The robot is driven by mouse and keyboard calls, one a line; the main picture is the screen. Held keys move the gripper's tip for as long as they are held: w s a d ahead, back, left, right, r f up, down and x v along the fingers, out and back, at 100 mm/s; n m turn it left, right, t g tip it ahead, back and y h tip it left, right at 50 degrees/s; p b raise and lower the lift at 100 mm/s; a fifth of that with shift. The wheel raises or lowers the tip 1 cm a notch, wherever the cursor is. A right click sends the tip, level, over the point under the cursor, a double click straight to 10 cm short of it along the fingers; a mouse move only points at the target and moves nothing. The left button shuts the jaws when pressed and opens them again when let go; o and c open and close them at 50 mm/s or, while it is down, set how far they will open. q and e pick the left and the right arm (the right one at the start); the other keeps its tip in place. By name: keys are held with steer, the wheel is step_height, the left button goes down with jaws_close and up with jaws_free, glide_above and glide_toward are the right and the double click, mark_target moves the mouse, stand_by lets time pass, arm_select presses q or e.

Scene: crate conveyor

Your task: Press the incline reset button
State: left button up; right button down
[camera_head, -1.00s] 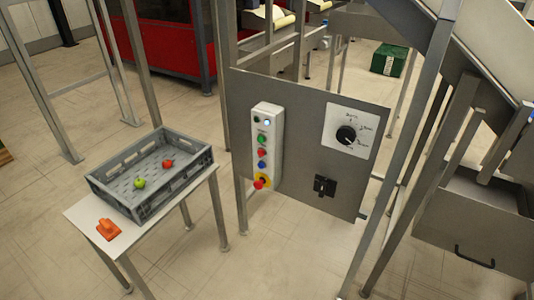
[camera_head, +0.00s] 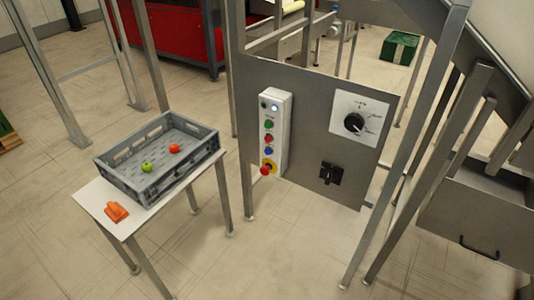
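A white control box (camera_head: 277,112) is mounted upright on a grey metal panel (camera_head: 309,120). From top to bottom it carries a dark knob and a lit white-blue light, a green button (camera_head: 269,124), a red button (camera_head: 268,138), a blue button (camera_head: 268,151), and a red mushroom button (camera_head: 265,170) on a yellow base. The labels are too small to read, so I cannot tell which one is the incline reset. Neither of my grippers is in view.
A black rotary dial (camera_head: 354,123) and a black switch (camera_head: 331,173) sit right of the box. A grey crate (camera_head: 146,194) with a green and a red fruit stands on a white table (camera_head: 97,196) beside an orange object (camera_head: 116,212). Floor in front is clear.

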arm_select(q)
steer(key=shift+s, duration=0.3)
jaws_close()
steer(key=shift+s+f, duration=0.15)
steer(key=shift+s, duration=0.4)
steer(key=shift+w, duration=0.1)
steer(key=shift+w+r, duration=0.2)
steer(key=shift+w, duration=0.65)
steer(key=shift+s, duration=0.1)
